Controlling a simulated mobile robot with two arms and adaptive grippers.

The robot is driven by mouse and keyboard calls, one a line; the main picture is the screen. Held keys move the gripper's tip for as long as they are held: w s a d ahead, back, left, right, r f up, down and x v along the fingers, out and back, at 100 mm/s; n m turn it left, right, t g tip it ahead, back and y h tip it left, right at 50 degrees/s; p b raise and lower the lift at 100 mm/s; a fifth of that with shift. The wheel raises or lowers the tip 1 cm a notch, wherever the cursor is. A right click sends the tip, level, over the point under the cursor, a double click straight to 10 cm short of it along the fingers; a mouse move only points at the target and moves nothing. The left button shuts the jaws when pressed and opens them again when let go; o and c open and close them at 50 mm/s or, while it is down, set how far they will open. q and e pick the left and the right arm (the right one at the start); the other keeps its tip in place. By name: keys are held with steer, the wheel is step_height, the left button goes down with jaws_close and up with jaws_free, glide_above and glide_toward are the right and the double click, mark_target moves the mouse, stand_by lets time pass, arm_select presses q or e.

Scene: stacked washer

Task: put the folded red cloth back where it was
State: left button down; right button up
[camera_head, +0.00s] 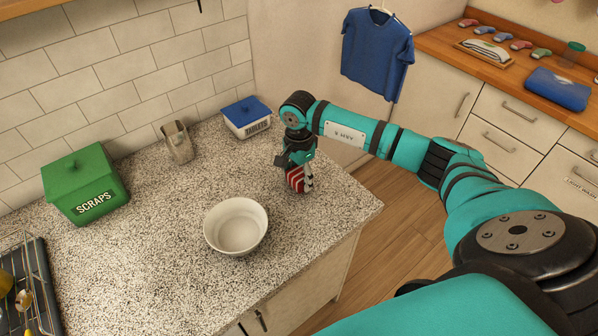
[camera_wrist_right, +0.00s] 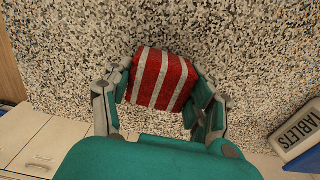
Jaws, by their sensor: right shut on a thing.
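The folded red cloth (camera_head: 295,178) has white stripes and is at the far right part of the speckled counter (camera_head: 330,215). My right gripper (camera_head: 301,173) points down over the counter and is shut on the cloth. In the right wrist view the cloth (camera_wrist_right: 161,79) sits between the two fingers of the right gripper (camera_wrist_right: 160,95), with the counter behind it. I cannot tell whether the cloth touches the counter or hangs just above it. My left gripper is not in view.
A white bowl (camera_head: 236,228) stands left of the cloth. A dish rack (camera_head: 40,290) is at lower left.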

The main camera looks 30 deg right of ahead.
mark_target(299, 173)
steer(key=shift+f, duration=0.2)
steer(key=shift+f+b, duration=0.2)
steer(key=shift+b, duration=0.15)
steer(key=o, duration=1)
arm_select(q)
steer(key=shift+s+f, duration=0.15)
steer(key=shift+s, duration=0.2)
arm_select(e)
steer(key=shift+r, duration=0.15)
steer(key=shift+r, duration=0.25)
step_height(299, 173, up, 10)
steer(key=b, duration=0.3)
steer(key=shift+r, duration=0.25)
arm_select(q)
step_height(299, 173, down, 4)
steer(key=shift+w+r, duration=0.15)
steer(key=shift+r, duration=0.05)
arm_select(e)
steer(key=shift+r, duration=0.6)
